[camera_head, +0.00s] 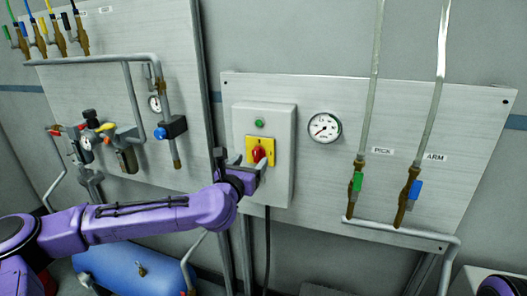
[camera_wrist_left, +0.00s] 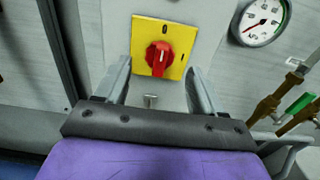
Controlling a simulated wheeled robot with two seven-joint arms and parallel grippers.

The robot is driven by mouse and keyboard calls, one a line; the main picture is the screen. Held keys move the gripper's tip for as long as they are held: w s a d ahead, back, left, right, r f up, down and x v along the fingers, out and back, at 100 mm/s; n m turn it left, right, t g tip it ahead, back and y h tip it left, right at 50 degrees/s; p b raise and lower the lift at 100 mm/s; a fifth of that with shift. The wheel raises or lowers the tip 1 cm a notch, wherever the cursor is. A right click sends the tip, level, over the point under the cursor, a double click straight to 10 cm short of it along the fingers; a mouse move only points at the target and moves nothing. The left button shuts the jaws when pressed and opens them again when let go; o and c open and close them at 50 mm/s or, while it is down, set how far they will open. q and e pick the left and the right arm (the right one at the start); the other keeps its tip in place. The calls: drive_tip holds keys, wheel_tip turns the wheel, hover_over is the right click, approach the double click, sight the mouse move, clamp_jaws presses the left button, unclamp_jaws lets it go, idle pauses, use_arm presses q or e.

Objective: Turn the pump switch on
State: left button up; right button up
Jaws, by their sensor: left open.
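The pump switch is a red rotary knob (camera_head: 258,154) on a yellow plate (camera_head: 269,146), set in a grey box (camera_head: 280,190) on the wall panel. My left gripper (camera_head: 245,160) is at the box, just in front of the knob. In the left wrist view its two fingers (camera_wrist_left: 158,85) are apart, one on each side below the knob, with nothing between them. My right gripper is not in view.
A green lamp (camera_head: 259,123) sits above the switch. A round gauge (camera_head: 324,128) is to the right. Two valves with green (camera_head: 357,182) and blue (camera_head: 414,190) handles hang below clear tubes. A pipework panel (camera_head: 110,100) is at left. A blue tank (camera_head: 130,268) lies below.

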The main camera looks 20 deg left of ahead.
sight(256, 156)
use_arm(q)
drive_tip(key=w, duration=0.3)
drive_tip(key=shift+r+p, duration=0.1)
drive_tip(key=shift+p, duration=0.25)
drive_tip(key=shift+w+d, duration=0.1)
drive_tip(key=shift+w, duration=0.1)
drive_tip(key=shift+d, duration=0.2)
drive_tip(key=shift+w+a, duration=0.1)
drive_tip(key=shift+a, duration=0.15)
drive_tip(key=c, duration=1)
drive_tip(key=shift+d, duration=0.1)
